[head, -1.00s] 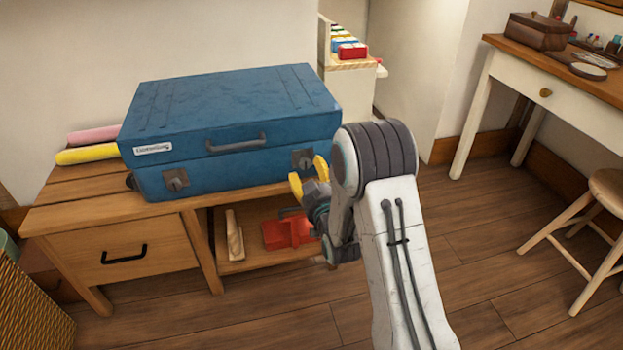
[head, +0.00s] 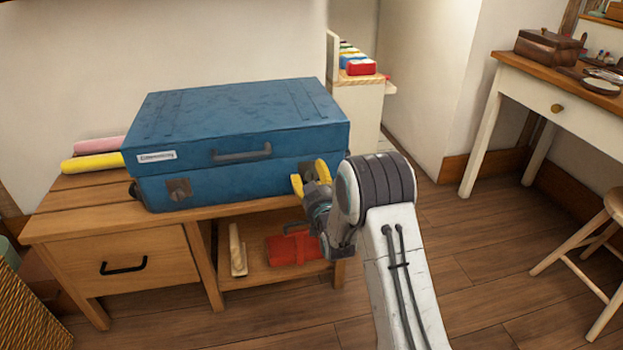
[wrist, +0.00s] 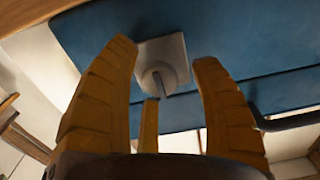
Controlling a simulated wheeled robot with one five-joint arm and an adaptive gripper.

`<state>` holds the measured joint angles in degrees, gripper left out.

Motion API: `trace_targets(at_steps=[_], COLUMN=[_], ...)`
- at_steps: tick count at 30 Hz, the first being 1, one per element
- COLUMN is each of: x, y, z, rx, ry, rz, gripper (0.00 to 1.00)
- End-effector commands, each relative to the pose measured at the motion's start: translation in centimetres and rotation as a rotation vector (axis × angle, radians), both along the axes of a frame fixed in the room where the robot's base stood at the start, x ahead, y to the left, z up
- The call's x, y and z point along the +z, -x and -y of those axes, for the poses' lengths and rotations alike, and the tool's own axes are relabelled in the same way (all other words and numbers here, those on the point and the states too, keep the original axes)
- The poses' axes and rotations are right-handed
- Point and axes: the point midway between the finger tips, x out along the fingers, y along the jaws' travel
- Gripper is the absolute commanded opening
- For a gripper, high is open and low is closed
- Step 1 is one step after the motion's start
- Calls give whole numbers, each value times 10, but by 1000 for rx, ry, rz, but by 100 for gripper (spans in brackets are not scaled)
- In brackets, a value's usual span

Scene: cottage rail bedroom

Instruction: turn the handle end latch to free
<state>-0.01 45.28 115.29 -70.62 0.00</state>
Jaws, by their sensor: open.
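A blue suitcase (head: 235,135) lies closed on a wooden bench, with a dark carry handle (head: 241,154) on its front. One metal latch (head: 179,188) is at the front left. A second latch is at the front right, mostly hidden behind my gripper (head: 309,177) in the head view. In the wrist view this latch, a pale square plate with a round knob and short bar (wrist: 158,78), shows beyond and between the yellow fingers. My gripper (wrist: 165,55) is open and empty. I cannot tell whether a finger touches the latch.
The bench (head: 80,212) has a drawer at left and an open shelf holding a red object (head: 292,247) and a wooden piece (head: 237,250). A dressing table (head: 525,95) and stool (head: 612,205) stand right. The floor between is clear.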

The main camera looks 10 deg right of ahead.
Motion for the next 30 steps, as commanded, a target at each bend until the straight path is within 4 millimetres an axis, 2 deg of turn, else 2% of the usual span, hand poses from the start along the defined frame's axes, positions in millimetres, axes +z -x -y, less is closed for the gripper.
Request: trace_targets(at_steps=[11,12,30], x=[0,0,0], y=[-4,-4,-4], z=[0,0,0], rx=[0,0,0], ry=[0,0,0], rz=[-1,-1,-1], gripper=[57,60,6])
